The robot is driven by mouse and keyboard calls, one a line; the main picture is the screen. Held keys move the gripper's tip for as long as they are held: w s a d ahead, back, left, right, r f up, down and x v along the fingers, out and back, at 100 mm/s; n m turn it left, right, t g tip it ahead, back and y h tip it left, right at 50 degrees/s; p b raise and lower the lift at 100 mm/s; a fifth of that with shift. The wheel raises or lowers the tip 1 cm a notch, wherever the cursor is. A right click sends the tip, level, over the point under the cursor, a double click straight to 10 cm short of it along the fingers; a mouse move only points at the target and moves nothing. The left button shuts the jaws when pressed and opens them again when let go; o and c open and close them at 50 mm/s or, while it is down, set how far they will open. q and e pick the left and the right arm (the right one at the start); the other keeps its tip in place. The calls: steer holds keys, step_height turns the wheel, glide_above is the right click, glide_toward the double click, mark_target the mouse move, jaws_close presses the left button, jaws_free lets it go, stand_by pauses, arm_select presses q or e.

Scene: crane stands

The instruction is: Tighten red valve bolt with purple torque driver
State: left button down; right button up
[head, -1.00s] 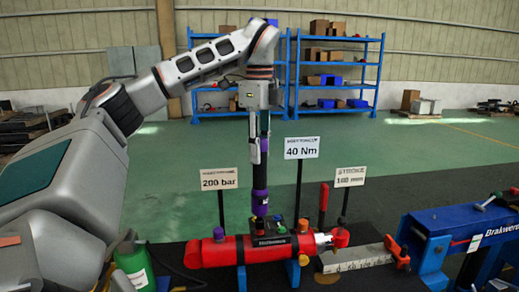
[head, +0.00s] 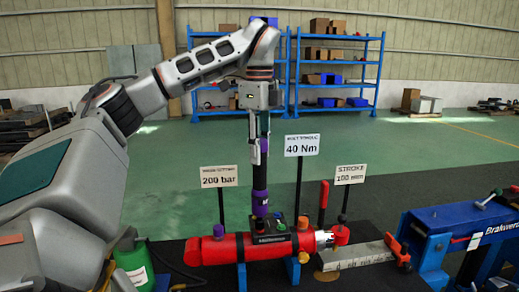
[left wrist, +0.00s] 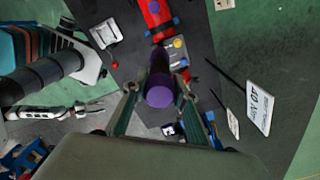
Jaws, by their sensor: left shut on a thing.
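The purple torque driver (head: 260,178), black with purple bands, stands upright over the red hydraulic cylinder (head: 210,248). My left gripper (head: 260,140) points down and is shut on the driver's upper part. In the left wrist view the driver's purple top (left wrist: 159,92) shows between the fingers of my left gripper (left wrist: 155,102). The driver's lower end meets the dark valve block on the cylinder; the red valve bolt there is too small and covered to tell apart. My right gripper is not in view.
Signs reading 200 bar (head: 219,177), 40 Nm (head: 302,145) and STROKE (head: 350,174) stand behind the cylinder. A blue machine (head: 455,230) stands at the right, a green bottle (head: 133,262) at the left. Blue shelves (head: 335,75) are far behind.

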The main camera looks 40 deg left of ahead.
mark_target(260, 139)
arm_select(q)
steer(key=shift+f, duration=0.35)
steer(key=shift+f+p, duration=0.1)
steer(key=shift+p, duration=1.25)
stand_by(4.1)
steer(key=shift+r+p, duration=0.75)
steer(key=shift+r, duration=1.85)
steer(key=shift+s, duration=0.1)
